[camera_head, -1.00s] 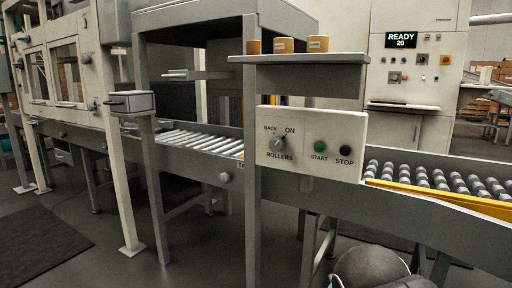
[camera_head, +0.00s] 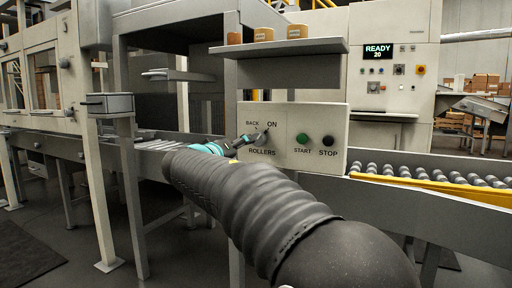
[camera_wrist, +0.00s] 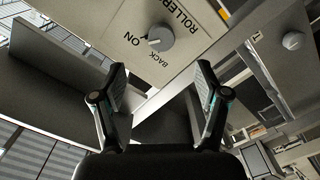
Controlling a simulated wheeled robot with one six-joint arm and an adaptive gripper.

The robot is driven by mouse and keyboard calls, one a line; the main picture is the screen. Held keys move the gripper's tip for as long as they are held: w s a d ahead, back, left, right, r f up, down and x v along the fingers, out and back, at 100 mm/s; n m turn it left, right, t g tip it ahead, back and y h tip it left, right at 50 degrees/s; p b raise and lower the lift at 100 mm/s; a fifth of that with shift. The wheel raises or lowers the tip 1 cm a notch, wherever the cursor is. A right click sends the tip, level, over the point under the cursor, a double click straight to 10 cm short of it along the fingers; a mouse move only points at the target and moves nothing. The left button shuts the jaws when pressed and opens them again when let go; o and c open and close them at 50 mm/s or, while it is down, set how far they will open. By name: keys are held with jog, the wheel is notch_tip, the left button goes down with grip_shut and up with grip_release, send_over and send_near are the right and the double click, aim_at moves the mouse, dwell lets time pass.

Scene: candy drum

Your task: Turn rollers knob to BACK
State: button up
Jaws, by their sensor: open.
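The rollers knob (camera_wrist: 160,37) is a small grey dial on the cream control panel (camera_head: 335,115), with the labels BACK, ON and ROLLERS around it. In the wrist view its light mark points towards ON. In the head view the knob (camera_head: 263,136) is partly covered by my gripper (camera_head: 246,141), which is beside it on the left. In the wrist view my gripper (camera_wrist: 162,76) is open and empty, with both fingers apart. The knob shows beyond the gap between the fingertips, and they do not appear to touch it.
A green START button (camera_head: 302,138) and a black STOP button (camera_head: 328,141) sit right of the knob. A grey shelf (camera_head: 285,48) with several tan cups overhangs the panel. A roller conveyor (camera_head: 430,175) with a yellow edge runs to the right. A grey post stands below the panel.

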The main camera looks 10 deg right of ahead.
aim_at(257, 140)
jog(key=x, duration=0.4)
jog(key=p+x, duration=0.1)
jog(key=x, duration=0.4)
jog(key=p+x, duration=0.1)
jog(key=x, duration=0.4)
jog(key=shift+w+a+r, duration=0.25)
jog(key=shift+a+r, duration=0.15)
jog(key=shift+a, duration=0.05)
jog(key=c, duration=1.2)
